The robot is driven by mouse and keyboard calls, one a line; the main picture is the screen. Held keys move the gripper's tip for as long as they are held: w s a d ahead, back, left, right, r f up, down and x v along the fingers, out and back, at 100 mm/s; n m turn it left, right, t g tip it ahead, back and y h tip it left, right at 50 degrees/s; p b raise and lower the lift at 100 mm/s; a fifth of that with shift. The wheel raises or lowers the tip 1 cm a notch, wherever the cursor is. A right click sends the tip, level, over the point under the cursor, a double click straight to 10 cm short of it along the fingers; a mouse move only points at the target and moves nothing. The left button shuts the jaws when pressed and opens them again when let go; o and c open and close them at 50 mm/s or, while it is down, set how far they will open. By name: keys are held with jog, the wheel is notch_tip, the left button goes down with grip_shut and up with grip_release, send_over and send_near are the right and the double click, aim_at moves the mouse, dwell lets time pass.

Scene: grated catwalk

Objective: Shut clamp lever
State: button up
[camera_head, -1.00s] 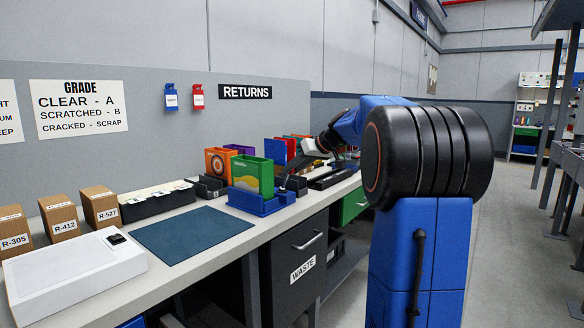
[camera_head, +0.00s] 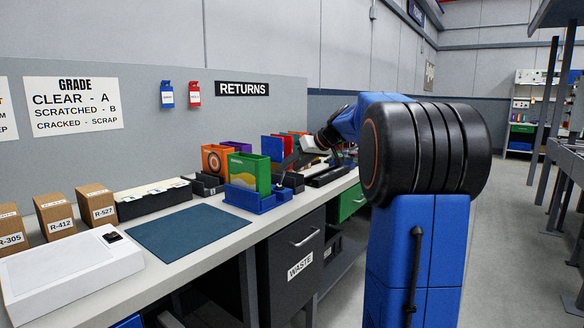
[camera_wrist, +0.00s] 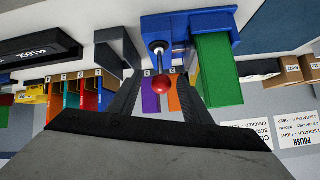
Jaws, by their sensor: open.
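The clamp lever (camera_wrist: 158,60) shows in the wrist view as a metal rod with a red ball knob (camera_wrist: 161,84). It sticks out from the blue fixture (camera_wrist: 190,22), which also stands on the bench in the head view (camera_head: 249,200). A green case (camera_wrist: 215,68) sits in the fixture; the head view shows it upright (camera_head: 248,173). My gripper (camera_wrist: 160,78) is open, one black finger on each side of the knob, with gaps visible. In the head view my gripper reaches over the bench beside the fixture, and the lever is too hidden to make out.
Coloured cases (camera_head: 274,149) stand in a rack behind the fixture. An orange case (camera_head: 214,158) and dark trays (camera_head: 206,185) are close by. A blue mat (camera_head: 187,233) lies bare left of the fixture. A waste drawer (camera_head: 292,256) is under the bench.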

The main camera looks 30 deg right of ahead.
jog(key=v, duration=1.7)
jog(key=shift+f, duration=0.1)
